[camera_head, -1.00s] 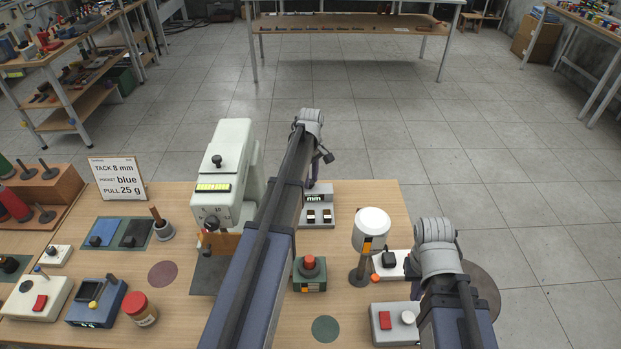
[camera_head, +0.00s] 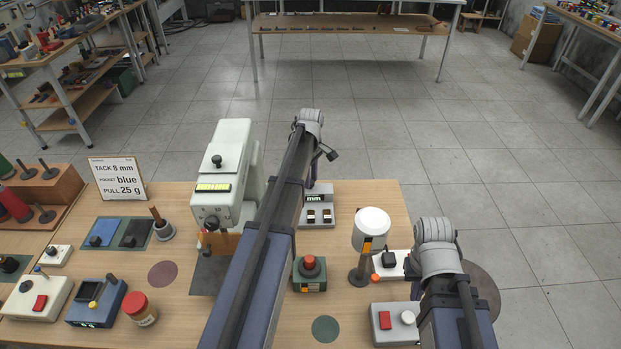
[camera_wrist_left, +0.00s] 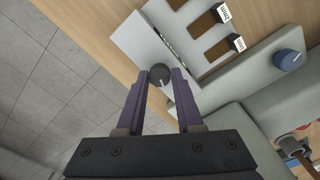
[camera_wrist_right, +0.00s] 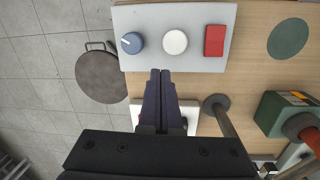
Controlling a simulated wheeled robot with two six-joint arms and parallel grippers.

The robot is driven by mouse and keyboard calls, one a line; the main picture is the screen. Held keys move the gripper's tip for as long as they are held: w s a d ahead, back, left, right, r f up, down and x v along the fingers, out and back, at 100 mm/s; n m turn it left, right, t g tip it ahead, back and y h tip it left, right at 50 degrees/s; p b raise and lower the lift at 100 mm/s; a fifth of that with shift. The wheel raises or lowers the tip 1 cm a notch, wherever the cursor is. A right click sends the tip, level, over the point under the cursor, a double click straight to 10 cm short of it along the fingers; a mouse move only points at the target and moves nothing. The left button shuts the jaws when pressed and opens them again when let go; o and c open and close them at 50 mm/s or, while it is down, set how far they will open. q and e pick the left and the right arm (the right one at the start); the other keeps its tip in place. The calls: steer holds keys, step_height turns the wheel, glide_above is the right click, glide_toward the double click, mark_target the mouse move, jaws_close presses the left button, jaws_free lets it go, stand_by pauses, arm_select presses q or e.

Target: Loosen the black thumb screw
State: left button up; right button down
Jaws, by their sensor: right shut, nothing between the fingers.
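The black thumb screw (camera_wrist_left: 159,76) is a small round black knob with a white line on its face. It shows in the left wrist view, at the edge of the grey box with the mm display (camera_head: 317,199). My left gripper (camera_wrist_left: 160,74) has one finger on each side of it, with the knob filling the gap between the tips; it appears shut on it. In the head view my left arm partly covers this box, and I cannot make out the screw there. My right gripper (camera_wrist_right: 160,73) is shut and empty, above the table's right edge.
The white press-like machine (camera_head: 234,150) stands just left of my left arm. A white-topped post (camera_head: 371,228) and a control box with a red button (camera_wrist_right: 215,41) are near my right gripper. A red-knobbed green box (camera_head: 310,274) stands between the arms.

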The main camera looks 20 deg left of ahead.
arm_select(q)
steer(key=o, duration=0.4)
steer(key=shift+r, duration=0.15)
arm_select(e)
steer(key=shift+r, duration=0.15)
arm_select(q)
step_height(320, 180, up, 8)
steer(key=p, duration=0.8)
steer(key=shift+f, duration=0.2)
arm_select(e)
step_height(320, 180, up, 8)
steer(key=shift+f, duration=0.25)
arm_select(q)
steer(key=shift+f, duration=0.1)
